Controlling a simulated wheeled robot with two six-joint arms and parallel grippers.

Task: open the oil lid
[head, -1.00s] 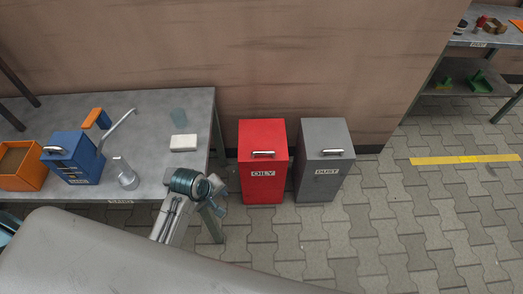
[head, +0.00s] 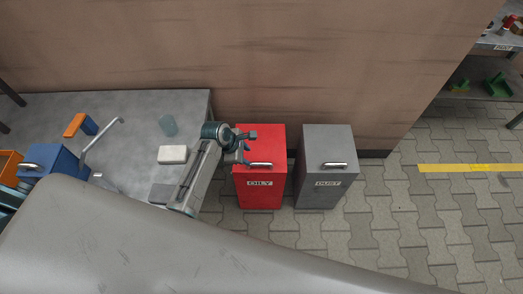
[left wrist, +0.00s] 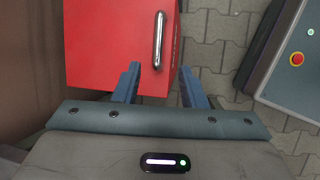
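The red OILY bin (head: 259,185) stands on the floor right of the table, its lid closed, with a metal bar handle (head: 260,165) at the front of the lid. My left gripper (head: 250,143) is over the rear of this lid in the head view. In the left wrist view its two fingers (left wrist: 160,84) are apart and empty. The bin's lid (left wrist: 105,45) and handle (left wrist: 159,40) lie just beyond the fingertips, with the handle lined up between them. I cannot tell the exact height gap. My right gripper is not in view.
A grey DUST bin (head: 327,180) stands close on the right. The metal table (head: 140,105) on the left holds a white block (head: 173,154), a blue box (head: 55,165) and an orange box (head: 8,165). A wall (head: 300,60) is behind. Paved floor is free on the right.

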